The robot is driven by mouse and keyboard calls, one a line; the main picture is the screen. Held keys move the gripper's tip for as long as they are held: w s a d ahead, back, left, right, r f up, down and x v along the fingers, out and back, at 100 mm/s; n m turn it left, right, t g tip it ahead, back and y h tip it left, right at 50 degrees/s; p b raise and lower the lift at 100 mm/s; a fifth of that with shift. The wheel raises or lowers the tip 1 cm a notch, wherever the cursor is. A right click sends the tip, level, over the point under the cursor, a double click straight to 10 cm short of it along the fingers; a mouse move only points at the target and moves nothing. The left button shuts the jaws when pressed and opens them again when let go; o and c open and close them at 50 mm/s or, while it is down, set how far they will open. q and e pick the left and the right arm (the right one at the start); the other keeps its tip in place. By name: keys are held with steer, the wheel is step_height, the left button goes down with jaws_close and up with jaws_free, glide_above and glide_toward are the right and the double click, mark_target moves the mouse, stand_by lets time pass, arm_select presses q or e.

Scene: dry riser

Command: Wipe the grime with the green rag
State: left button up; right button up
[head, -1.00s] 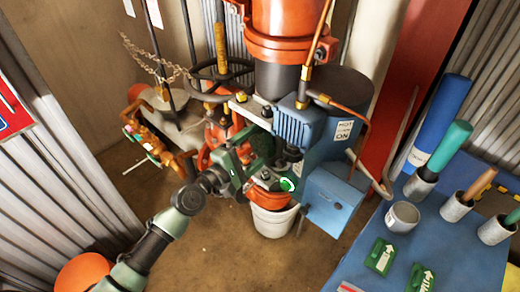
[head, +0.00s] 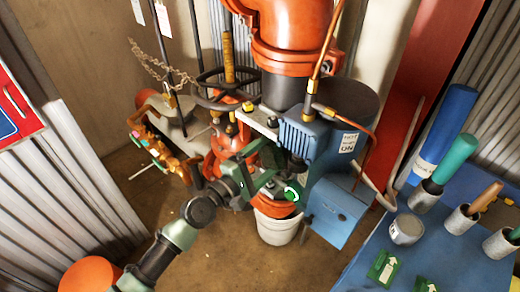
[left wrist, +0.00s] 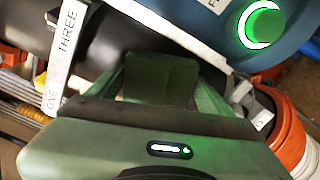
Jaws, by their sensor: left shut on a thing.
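My left gripper (head: 262,182) is at the blue pump, just below and left of its motor. In the left wrist view its two green fingers (left wrist: 160,88) are shut on a dark green piece of cloth, the green rag (left wrist: 160,75). The rag (head: 269,157) shows as a dark green patch by the gripper in the head view. Its far side and what it touches are hidden. I cannot make out the grime in either view. My right gripper is not in view.
The blue pump motor (head: 300,135) and a blue box (head: 336,213) stand close right of the gripper. A handwheel (head: 224,77) and orange pipes are behind. A blue table (head: 440,235) with cups and green tags is at right.

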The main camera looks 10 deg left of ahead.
arm_select(q)
steer(key=shift+w+a+f+b, duration=0.1)
steer(key=shift+w+a+b, duration=0.1)
steer(key=shift+a+b, duration=0.15)
steer(key=shift+w+a+f+b, duration=0.1)
steer(key=shift+w+a+b, duration=0.55)
steer(key=shift+a, duration=0.25)
steer(key=shift+w+a, duration=0.2)
steer(key=shift+a, duration=0.3)
steer(key=shift+r, duration=0.2)
steer(key=b+v, duration=0.1)
steer(key=v, duration=0.5)
steer(key=shift+b+v, duration=0.65)
steer(key=shift+v, duration=0.85)
